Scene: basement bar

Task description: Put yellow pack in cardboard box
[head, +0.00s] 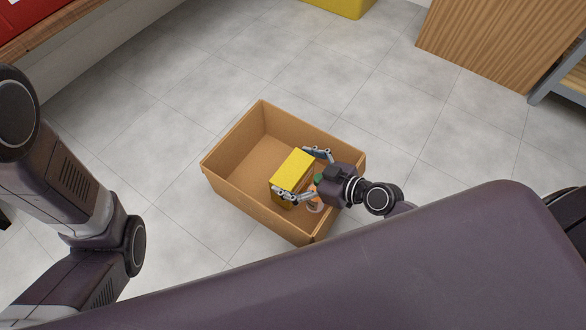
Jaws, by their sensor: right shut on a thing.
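The yellow pack (292,170) is a small box-shaped block in the head view, over the right half of the open cardboard box (232,191). My right gripper (296,174) reaches in from the box's right side and is shut on the yellow pack, with one finger at each end of it. I cannot tell whether the pack touches the box floor. Something with green and orange parts shows inside the box beneath my right gripper, mostly hidden. My left arm is at the left edge of the head view, and its gripper is out of the picture.
The box stands on a grey tiled floor (170,150) with free room around it. A wooden cabinet (480,40) is at the upper right, with a grey-framed shelf (560,88) beside it. A yellow object (342,6) is at the top edge.

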